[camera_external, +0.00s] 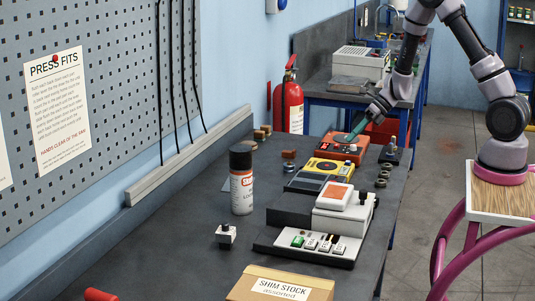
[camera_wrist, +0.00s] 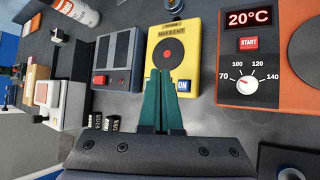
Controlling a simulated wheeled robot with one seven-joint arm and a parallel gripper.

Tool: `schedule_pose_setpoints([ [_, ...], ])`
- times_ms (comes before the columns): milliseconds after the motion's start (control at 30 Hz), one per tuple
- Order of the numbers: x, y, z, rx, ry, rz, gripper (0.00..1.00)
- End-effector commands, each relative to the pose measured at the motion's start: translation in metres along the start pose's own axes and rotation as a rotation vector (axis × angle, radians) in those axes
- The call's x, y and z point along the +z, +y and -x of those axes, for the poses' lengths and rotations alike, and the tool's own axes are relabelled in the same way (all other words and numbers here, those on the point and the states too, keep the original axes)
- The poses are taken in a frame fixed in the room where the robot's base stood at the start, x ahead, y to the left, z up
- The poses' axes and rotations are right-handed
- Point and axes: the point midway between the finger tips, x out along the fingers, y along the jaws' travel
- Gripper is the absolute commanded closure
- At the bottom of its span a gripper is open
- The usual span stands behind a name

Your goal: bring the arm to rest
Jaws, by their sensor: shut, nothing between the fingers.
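My gripper (camera_external: 346,138) is at the end of my arm, over the far part of the dark bench (camera_external: 185,262). Its two green fingers (camera_wrist: 162,76) are shut together with nothing between them. In the wrist view the fingertips overlap the yellow unit (camera_wrist: 185,80), just below the red dot of its black disc. In the external view they show in front of the orange unit (camera_external: 352,149). I see no contact, and the height of the fingertips above the bench cannot be told.
The orange unit's display (camera_wrist: 248,19) reads 20°C. A dark grey box (camera_wrist: 117,60) with a red button stands left of the yellow unit. A spray can (camera_external: 241,181), a white-topped device (camera_external: 345,212) and a carton (camera_external: 279,285) stand nearer. A fire extinguisher (camera_external: 288,105) is behind.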

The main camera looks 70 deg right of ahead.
Motion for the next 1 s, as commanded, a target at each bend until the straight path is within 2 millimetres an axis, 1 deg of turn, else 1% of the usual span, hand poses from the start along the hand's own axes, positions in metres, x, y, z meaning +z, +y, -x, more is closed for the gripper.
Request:
schedule_pose_setpoints([
  [133,0.003,0.003,0.004,0.000,0.001,0.001,1.00],
  [533,0.003,0.003,0.004,0.000,0.001,0.001,1.00],
  [567,0.003,0.004,0.005,0.001,0.001,0.006,1.00],
  [633,0.006,0.013,0.008,0.010,0.003,0.043,1.00],
  [667,0.007,0.019,0.011,0.017,0.005,0.073,1.00],
  [767,0.014,0.054,0.026,0.053,0.020,0.242,1.00],
  [800,0.016,0.072,0.035,0.072,0.027,0.337,1.00],
  [867,0.017,0.102,0.051,0.100,0.040,0.502,1.00],
  [900,0.016,0.122,0.062,0.118,0.049,0.619,1.00],
  [967,0.013,0.149,0.079,0.142,0.063,0.794,1.00],
  [1000,0.010,0.166,0.090,0.155,0.071,0.912,1.00],
])
